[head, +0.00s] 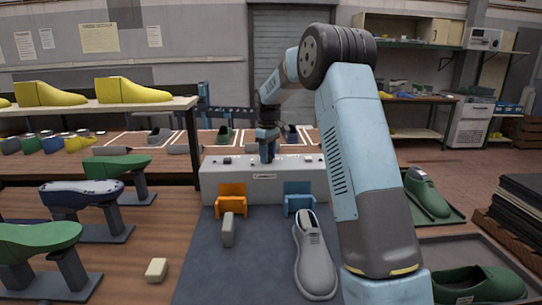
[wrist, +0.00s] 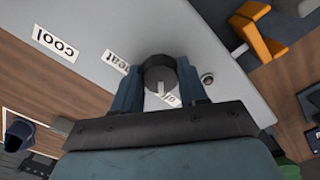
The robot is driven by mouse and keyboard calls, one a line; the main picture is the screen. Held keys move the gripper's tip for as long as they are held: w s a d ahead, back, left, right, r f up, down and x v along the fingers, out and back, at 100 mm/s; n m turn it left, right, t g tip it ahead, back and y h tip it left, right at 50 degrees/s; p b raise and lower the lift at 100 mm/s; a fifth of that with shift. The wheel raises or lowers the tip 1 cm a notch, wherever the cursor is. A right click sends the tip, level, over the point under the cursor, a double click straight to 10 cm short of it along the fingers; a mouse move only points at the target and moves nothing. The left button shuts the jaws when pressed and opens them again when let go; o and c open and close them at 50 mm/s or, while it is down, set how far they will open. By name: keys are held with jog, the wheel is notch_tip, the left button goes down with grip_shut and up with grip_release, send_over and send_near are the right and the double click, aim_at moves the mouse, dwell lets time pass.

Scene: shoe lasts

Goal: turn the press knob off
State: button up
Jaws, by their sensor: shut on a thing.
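The press (head: 262,178) is a long pale grey housing at the back of the dark mat. Its knob (wrist: 160,72) is dark and round with a white pointer mark, seen in the wrist view. My gripper (wrist: 161,84) has one finger on each side of the knob and is shut on it. Labels on the panel read "cool" (wrist: 54,43), "heat" (wrist: 115,62) and "off" (wrist: 174,98), the last partly hidden. I cannot tell which label the pointer indicates. In the head view my gripper (head: 267,154) reaches down to the press top and hides the knob.
An orange holder (head: 232,193) and a blue holder (head: 299,195) stand at the press front. A grey shoe (head: 314,262) and a small grey block (head: 228,230) are on the mat. Green and navy lasts on stands fill the left. A small round button (wrist: 208,79) is beside the knob.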

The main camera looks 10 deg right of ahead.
jog(key=shift+s+a+n, duration=0.1)
jog(key=shift+n, duration=0.2)
jog(key=o, duration=1.1)
jog(key=shift+c, duration=0.2)
jog(key=shift+r, duration=0.15)
notch_tip(320, 180, up, 14)
jog(key=shift+f, duration=0.25)
